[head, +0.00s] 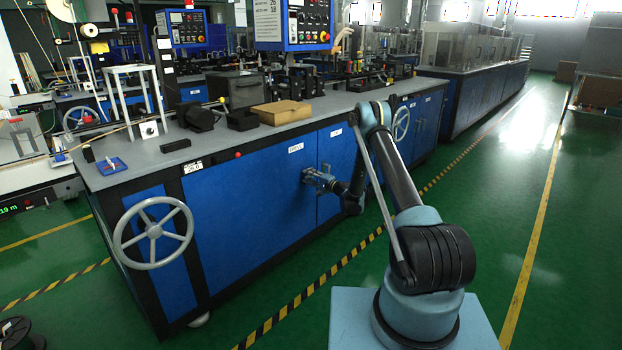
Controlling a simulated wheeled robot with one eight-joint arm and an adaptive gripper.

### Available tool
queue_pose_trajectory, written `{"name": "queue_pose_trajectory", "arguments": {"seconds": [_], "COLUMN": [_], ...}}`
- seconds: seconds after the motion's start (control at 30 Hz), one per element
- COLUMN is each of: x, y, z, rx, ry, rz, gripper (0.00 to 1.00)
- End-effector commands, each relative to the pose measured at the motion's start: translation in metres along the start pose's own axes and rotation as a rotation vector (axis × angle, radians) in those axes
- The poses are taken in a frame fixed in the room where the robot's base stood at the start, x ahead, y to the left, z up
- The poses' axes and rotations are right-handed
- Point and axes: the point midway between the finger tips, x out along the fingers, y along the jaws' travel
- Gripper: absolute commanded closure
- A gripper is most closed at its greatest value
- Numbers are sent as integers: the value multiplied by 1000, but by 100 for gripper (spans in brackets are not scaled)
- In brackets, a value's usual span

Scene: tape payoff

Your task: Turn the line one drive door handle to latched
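The blue drive door (250,215) is on the front of the long grey-topped machine bench. It looks closed, with a small white label near its upper right corner; the label is too small to read surely. My gripper (312,177) is at the right edge of this door, just below the label, with my arm reaching in from the right. The door handle is not clearly seen; my gripper covers that spot or blends with it. I cannot tell whether the fingers touch or hold the handle, nor which way it is turned.
A grey handwheel (153,233) sticks out at the bench's left end, and another handwheel (401,124) is farther right. A cardboard box (281,112) lies on the benchtop. Yellow-black floor tape (290,308) runs along the bench. The green floor (490,190) to the right is clear.

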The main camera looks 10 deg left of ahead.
Motion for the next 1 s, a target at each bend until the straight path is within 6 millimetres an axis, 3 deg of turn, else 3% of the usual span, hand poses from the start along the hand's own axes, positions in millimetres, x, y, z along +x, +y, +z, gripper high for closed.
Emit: {"name": "queue_pose_trajectory", "arguments": {"seconds": [0.37, 0.4, 0.53, 0.57, 0.83, 1.0], "x": [-6, -7, -8, -9, -9, 0], "y": [0, 0, 0, 0, 1, 2], "z": [-14, -15, -17, -17, -17, -5], "rx": [0, 0, 0, 0, -3, -27], "ry": [17, 18, 20, 21, 21, 7], "rz": [0, 0, 0, 0, 1, 1], "gripper": [67, 69, 98, 100, 100, 100]}}
